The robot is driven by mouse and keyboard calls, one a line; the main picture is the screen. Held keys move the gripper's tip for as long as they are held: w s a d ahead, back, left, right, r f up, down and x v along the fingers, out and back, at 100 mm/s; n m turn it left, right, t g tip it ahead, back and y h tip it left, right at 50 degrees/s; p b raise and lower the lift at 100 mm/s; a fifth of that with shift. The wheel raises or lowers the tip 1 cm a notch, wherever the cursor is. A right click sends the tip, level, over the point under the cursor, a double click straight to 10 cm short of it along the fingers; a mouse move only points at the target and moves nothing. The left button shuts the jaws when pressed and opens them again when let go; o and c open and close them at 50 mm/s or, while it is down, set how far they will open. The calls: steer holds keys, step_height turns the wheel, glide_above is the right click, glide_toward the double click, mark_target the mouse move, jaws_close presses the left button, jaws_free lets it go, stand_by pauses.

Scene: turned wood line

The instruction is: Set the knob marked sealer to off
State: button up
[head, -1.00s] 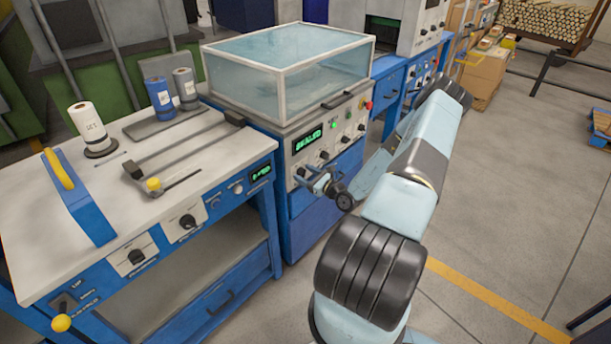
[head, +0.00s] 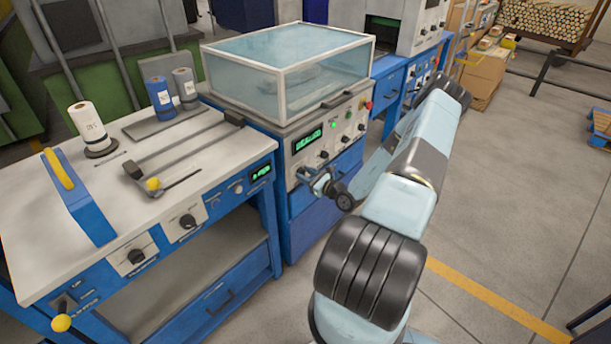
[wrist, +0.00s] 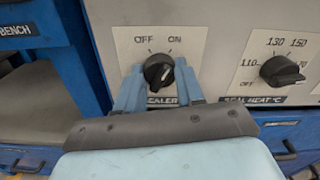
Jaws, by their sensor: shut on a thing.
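The sealer knob (wrist: 159,70) is a black round knob on a pale plate in the wrist view. OFF is printed at its upper left and ON at its upper right. Its white mark lies right of centre, tilted toward the ON side. The label below reads "SEALER", its start partly covered by a finger. My gripper (wrist: 158,88) is shut on this knob, one blue finger on each side. In the head view my gripper (head: 316,181) is at the left of the front panel of the machine with the clear cover (head: 290,62), and hides the knob there.
A seal heat knob (wrist: 282,71) sits close to the right on the same panel. A green-lit display (head: 307,139) is above my gripper. The workbench (head: 60,245) with rolls and its own knobs stands at the left. Open floor lies to the right.

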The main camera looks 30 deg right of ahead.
steer(key=shift+n, duration=0.3)
steer(key=n, duration=0.5)
steer(key=shift+a+n, duration=0.1)
steer(key=shift+n, duration=0.2)
steer(key=n, duration=0.5)
steer(key=shift+s+f, duration=0.15)
steer(key=shift+a+n, duration=0.1)
steer(key=shift+n, duration=0.2)
steer(key=o, duration=0.8)
steer(key=shift+c, duration=0.2)
steer(key=shift+o, duration=1.4)
steer(key=v, duration=1.3)
steer(key=shift+s+d, duration=0.2)
steer(key=shift+s, duration=0.15)
